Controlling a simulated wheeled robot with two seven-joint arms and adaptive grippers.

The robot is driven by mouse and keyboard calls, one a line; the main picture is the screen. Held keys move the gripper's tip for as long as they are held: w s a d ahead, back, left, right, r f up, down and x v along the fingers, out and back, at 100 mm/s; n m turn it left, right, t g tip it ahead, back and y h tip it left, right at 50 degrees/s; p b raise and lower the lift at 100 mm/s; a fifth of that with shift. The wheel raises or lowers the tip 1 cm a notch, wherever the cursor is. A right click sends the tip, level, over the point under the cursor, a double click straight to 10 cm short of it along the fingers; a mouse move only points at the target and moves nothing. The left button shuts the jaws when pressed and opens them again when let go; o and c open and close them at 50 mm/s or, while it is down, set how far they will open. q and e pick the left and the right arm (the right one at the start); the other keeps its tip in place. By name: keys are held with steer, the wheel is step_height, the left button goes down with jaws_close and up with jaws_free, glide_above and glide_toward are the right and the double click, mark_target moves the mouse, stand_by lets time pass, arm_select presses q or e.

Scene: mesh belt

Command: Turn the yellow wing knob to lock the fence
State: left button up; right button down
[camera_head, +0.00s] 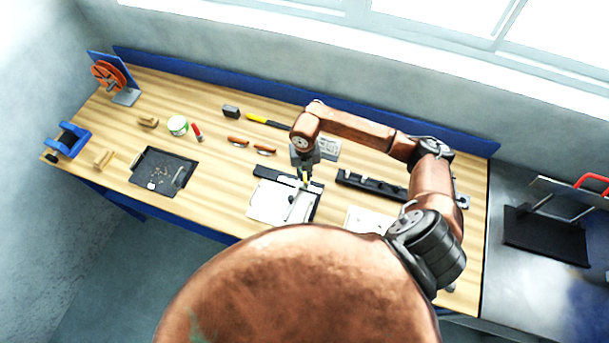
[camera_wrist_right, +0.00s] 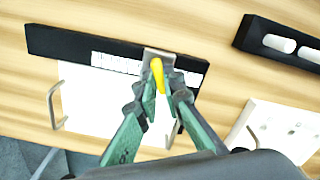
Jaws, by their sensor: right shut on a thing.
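The yellow wing knob (camera_wrist_right: 157,75) stands on a grey bracket at the black fence rail (camera_wrist_right: 60,43). My right gripper (camera_wrist_right: 165,90) is shut on the knob, with its fingers on either side of it in the right wrist view. In the head view my right gripper (camera_head: 305,170) reaches down over the fence fixture, and a little yellow shows between its fingers. The white plate (camera_head: 268,203) of the fixture lies below the rail. The knob's base is partly hidden by the fingers. My left gripper is not in view.
A black slotted rail (camera_head: 370,184) lies right of the fixture. A white plate with holes (camera_wrist_right: 285,128) is near my right gripper. A black tray (camera_head: 163,170), a green-white tin (camera_head: 178,125) and a blue clamp (camera_head: 67,140) stand at left.

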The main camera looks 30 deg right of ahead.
mark_target(305, 177)
steer(key=m, duration=0.5)
steer(key=shift+m, duration=0.5)
steer(key=c, duration=2)
jaws_free()
steer(key=shift+c, duration=0.2)
step_height(305, 177, up, 12)
